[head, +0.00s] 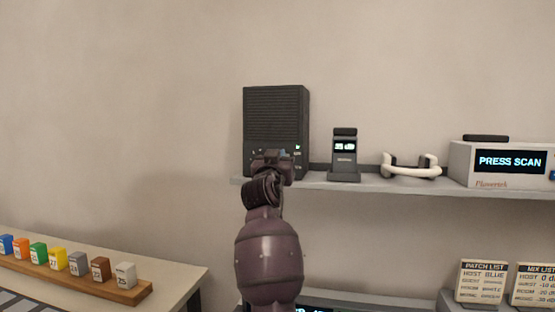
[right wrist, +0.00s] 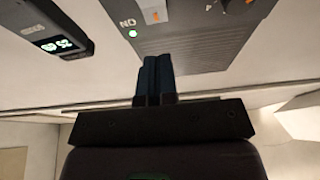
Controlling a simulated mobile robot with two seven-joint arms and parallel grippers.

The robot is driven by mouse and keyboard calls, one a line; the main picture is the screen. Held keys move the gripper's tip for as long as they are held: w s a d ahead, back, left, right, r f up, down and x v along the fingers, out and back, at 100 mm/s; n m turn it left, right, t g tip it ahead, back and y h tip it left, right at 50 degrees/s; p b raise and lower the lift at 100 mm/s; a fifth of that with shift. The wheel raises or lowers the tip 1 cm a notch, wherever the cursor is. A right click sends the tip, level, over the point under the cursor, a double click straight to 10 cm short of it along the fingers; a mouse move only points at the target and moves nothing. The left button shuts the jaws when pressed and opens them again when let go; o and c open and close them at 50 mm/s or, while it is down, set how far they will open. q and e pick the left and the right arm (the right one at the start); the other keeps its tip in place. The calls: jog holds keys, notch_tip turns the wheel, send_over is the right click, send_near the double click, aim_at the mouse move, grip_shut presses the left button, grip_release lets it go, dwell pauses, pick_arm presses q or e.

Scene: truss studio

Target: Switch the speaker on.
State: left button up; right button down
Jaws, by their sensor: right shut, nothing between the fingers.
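The speaker (head: 276,108) is a dark box with a ribbed grille, upright on the wall shelf. A small green light glows at the right of its lower front panel. In the right wrist view, which is upside down, the speaker's grey panel (right wrist: 195,30) shows a lit green lamp beside the word ON, with knobs or switches at the top edge. My right gripper (right wrist: 155,80) is shut and empty, its fingertips close to the panel; I cannot tell if they touch. In the head view my right gripper (head: 272,160) hides part of the lower panel. My left gripper is not in view.
On the shelf (head: 480,190), right of the speaker, stand a small dark device (head: 344,160) with a lit display, a white-and-black headset-like item (head: 410,168) and a scanner box (head: 470,170) reading PRESS SCAN. A table with numbered coloured blocks on a wooden strip (head: 75,278) is at lower left.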

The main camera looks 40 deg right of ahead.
jog(key=s+a, duration=0.6)
jog(key=a, duration=0.1)
jog(key=shift+s+a, duration=0.25)
dwell(0.4)
